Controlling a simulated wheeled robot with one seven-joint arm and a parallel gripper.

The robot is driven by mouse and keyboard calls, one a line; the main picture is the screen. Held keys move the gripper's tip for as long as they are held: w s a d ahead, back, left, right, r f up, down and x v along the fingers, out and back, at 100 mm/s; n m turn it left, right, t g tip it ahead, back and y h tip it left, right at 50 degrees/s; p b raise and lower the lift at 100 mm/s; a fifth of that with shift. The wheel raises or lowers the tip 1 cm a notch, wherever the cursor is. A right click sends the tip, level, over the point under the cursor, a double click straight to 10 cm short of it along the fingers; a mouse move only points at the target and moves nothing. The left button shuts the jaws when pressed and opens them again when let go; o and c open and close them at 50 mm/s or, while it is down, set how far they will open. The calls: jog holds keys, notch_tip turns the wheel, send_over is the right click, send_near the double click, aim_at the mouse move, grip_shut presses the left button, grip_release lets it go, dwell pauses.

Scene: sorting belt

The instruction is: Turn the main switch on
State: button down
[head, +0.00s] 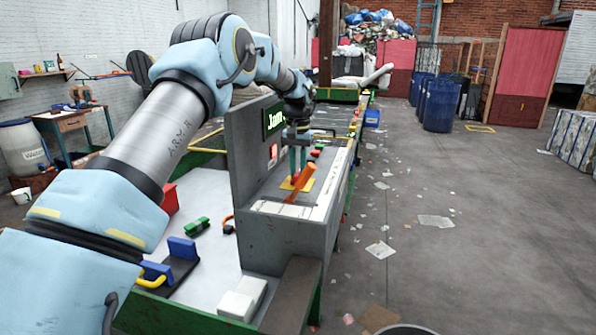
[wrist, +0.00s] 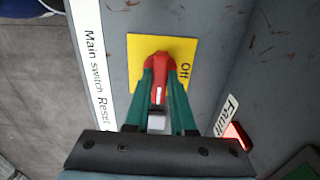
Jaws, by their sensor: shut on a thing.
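The main switch is a red handle (wrist: 163,68) on a yellow plate (wrist: 138,46) marked "Off", on a grey console. In the wrist view my gripper (wrist: 161,80) has its two green fingers closed on either side of the red handle, gripping it. A white label strip (wrist: 93,60) beside the plate reads "Main switch Reset".
A "Fault" label with a lit red lamp (wrist: 237,134) is on the console's upright side. A green "Jam" sign (head: 273,119) is on the upright panel. Open littered floor (head: 440,230) lies right.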

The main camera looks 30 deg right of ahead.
aim_at(298, 173)
jog(key=c, duration=0.8)
grip_release()
jog(key=shift+o, duration=0.2)
notch_tip(298, 173, up, 11)
jog(key=b, duration=0.3)
jog(key=shift+f, duration=0.1)
